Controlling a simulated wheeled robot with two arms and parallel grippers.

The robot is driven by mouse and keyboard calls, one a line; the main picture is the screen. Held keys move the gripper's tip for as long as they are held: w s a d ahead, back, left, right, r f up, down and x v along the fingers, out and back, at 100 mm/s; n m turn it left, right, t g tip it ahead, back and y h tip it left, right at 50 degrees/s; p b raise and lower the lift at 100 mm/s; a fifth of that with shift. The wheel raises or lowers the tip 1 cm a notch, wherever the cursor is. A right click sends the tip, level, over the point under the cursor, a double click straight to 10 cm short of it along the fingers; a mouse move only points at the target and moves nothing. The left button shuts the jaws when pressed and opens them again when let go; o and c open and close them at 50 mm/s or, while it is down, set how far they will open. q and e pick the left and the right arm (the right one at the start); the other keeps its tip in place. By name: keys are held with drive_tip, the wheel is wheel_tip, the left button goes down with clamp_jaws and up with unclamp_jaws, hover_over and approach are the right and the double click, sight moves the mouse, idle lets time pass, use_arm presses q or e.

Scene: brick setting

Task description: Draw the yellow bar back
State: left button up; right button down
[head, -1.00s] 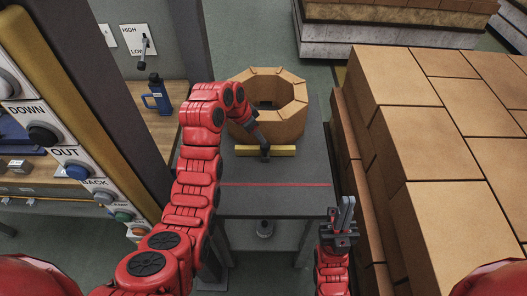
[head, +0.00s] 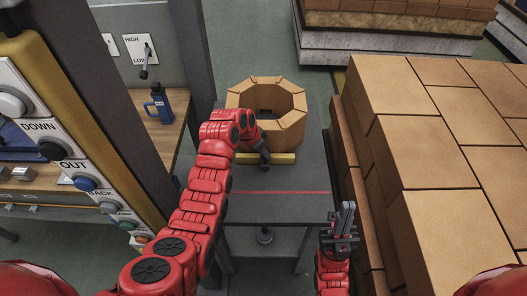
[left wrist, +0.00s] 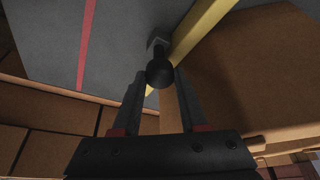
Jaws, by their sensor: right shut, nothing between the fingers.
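The yellow bar (head: 284,158) lies across the grey table, close along the near side of the brick ring. In the left wrist view the yellow bar (left wrist: 201,26) shows with a dark ball knob (left wrist: 160,74) on a short stem beside it. My left gripper (head: 264,159) is at the bar's middle and hides part of it. In the left wrist view its fingers (left wrist: 160,82) lie on either side of the knob; I cannot tell if they press on it. My right gripper (head: 346,212) is shut and empty, pointing up beside the table's near right corner.
The octagonal brick ring (head: 290,134) stands on the grey table (head: 305,207), with a red line (head: 285,192) across it nearer me. A large brick stack (head: 430,150) stands close on the right.

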use_arm(q)
clamp_jaws()
idle(1.1)
